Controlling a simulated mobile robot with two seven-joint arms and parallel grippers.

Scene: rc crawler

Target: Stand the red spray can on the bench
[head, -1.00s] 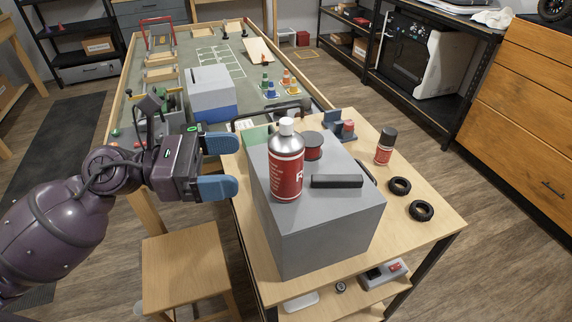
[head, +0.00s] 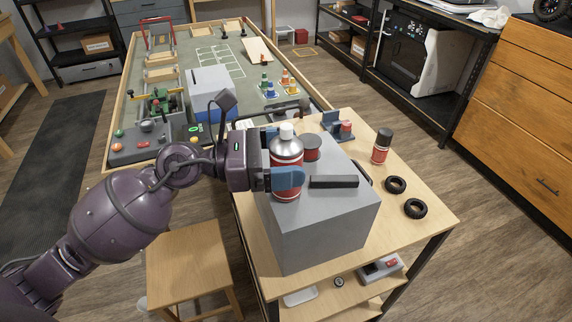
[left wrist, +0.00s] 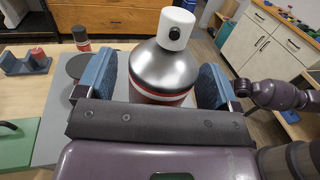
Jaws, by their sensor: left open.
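The red spray can (head: 286,158), with a silver shoulder and white cap, stands upright on top of a grey box (head: 325,228) on the wooden bench (head: 432,222). My left gripper (head: 275,172) is at the can, its blue fingers open on either side of it. In the left wrist view the can (left wrist: 167,68) stands between the two fingers of the left gripper (left wrist: 165,85); whether they touch it I cannot tell. The near finger hides part of the can's label in the head view. My right gripper is not in view.
A black bar (head: 334,181) and a dark red spool (head: 312,147) sit on the box beside the can. A smaller red can with a black cap (head: 381,146) and two small tires (head: 415,208) are on the bench's right side. A stool (head: 187,262) stands at left.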

